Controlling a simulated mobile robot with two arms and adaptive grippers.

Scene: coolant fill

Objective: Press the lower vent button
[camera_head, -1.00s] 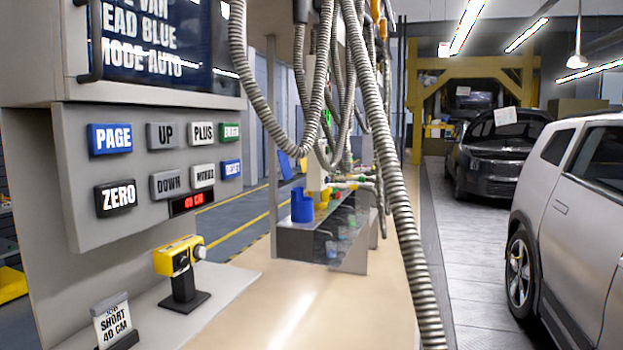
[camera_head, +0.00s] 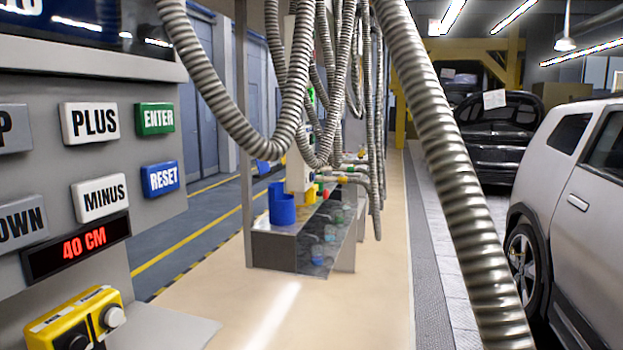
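No button marked as a vent button can be read. A white dispenser unit (camera_head: 299,172) stands farther back, partly hidden behind hanging hoses. Small red, yellow and green fittings (camera_head: 345,179) show at its right side, too small to tell which are buttons. A blue cup (camera_head: 281,206) stands in front of it on a metal stand (camera_head: 284,251). On the near grey panel at left are labelled buttons, including PLUS (camera_head: 91,121), ENTER (camera_head: 156,118), MINUS (camera_head: 100,198) and RESET (camera_head: 160,180). Neither of my grippers is in view.
Ribbed hoses (camera_head: 455,180) hang close in front. A display (camera_head: 75,248) reads 40 CM above a yellow box with knobs (camera_head: 72,325). A silver car (camera_head: 570,190) stands at right, a dark car (camera_head: 500,135) behind. The beige floor strip (camera_head: 350,300) is clear.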

